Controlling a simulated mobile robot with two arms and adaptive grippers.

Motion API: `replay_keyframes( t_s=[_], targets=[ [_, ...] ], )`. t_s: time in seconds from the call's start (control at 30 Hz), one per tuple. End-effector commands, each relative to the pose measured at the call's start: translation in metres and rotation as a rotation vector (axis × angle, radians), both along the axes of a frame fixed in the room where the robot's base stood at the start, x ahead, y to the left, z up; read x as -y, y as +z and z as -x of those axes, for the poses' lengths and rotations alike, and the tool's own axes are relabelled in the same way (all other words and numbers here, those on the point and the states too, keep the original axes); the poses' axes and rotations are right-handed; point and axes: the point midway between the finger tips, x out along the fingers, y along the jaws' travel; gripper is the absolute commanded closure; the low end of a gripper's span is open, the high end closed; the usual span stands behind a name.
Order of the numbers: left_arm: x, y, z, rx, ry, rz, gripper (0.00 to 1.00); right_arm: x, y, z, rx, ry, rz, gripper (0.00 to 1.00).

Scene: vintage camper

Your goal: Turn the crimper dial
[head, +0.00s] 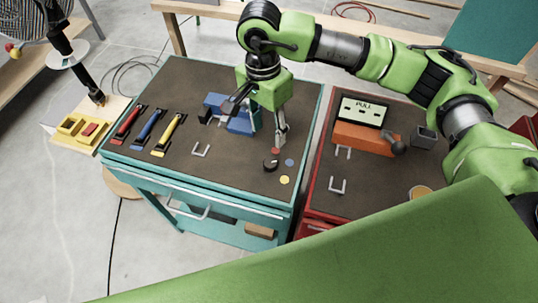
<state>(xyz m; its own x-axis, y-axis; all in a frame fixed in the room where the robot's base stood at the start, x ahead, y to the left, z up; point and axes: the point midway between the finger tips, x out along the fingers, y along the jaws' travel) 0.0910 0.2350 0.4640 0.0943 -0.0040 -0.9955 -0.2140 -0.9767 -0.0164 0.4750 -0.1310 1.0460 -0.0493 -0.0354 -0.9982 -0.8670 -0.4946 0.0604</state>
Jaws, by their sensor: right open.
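The crimper dial (270,165) is a small black knob on the brown top of the teal cart (160,172). Red (275,151), blue (290,162) and yellow (285,180) dots lie around its right side. My right gripper (257,122) is open above the cart, just behind the dial. One silver fingertip hangs close behind the red dot; whether it touches anything is unclear. The other, darker finger points left over a blue device (215,103), which the gripper partly hides. No contact with the dial shows. My left gripper is not in view.
Red (127,123), blue (150,127) and yellow (170,133) hand tools lie at the cart's left. A small metal bracket (201,150) stands left of the dial.

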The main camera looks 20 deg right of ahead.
Motion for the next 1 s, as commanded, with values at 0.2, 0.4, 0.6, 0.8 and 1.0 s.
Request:
replay_keyframes(
  t_s=[0.2, 0.4, 0.6, 0.8, 1.0],
  targets=[
    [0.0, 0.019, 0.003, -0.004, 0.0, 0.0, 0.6, 0.001, -0.039, 0.005, -0.009, -0.001, 0.0, 0.56],
    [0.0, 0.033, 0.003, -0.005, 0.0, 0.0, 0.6, 0.002, -0.082, 0.007, -0.008, -0.001, -0.004, 0.56],
    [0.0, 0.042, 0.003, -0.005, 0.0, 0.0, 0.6, 0.002, -0.113, 0.008, -0.006, -0.001, -0.004, 0.56],
    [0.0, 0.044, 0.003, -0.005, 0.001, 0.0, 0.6, 0.002, -0.126, 0.008, -0.002, 0.0, -0.004, 0.56],
    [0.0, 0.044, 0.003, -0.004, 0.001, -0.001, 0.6, 0.002, -0.127, 0.008, -0.003, 0.0, -0.005, 0.56]
  ],
)
